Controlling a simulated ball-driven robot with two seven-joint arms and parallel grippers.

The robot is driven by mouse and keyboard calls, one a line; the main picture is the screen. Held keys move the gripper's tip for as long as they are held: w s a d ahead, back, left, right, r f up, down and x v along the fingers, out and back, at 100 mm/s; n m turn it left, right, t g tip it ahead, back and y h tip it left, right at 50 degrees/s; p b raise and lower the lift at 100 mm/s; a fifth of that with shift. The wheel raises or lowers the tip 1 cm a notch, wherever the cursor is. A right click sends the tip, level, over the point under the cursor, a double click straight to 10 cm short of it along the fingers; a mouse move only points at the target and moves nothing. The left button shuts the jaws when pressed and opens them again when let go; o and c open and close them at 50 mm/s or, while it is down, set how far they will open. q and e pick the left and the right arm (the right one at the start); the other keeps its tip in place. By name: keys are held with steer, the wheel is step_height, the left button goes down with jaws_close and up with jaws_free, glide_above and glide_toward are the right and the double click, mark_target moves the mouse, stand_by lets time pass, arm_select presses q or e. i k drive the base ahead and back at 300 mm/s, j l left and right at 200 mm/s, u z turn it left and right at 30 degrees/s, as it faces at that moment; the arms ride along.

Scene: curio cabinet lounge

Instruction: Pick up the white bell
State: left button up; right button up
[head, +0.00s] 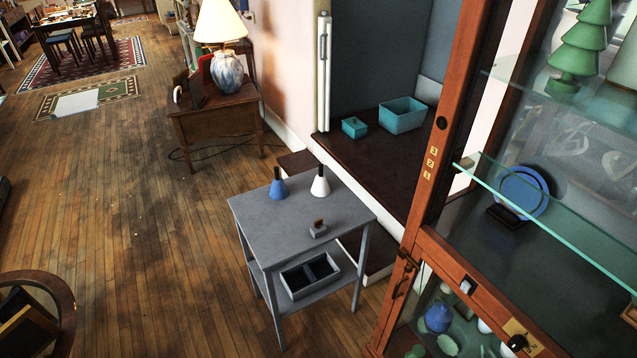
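The white bell (320,184) stands upright on a small grey side table (300,220), near its back edge. It has a white flared body and a dark handle on top. A blue bell (279,186) of similar shape stands to its left, a short gap apart. Neither of my grippers shows in the head view, and nothing touches the white bell.
A wood-framed glass cabinet (432,190) stands close on the right. Wooden floor (150,230) is open to the left.

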mark_target(320, 188)
steer(key=i+j, duration=0.2)
steer(key=j, duration=0.15)
steer(key=i+j+z, duration=0.15)
steer(key=i+j, duration=0.25)
steer(key=j, duration=0.25)
steer(key=i+j+z, duration=0.15)
steer(key=j, duration=0.25)
steer(key=i+l, duration=0.05)
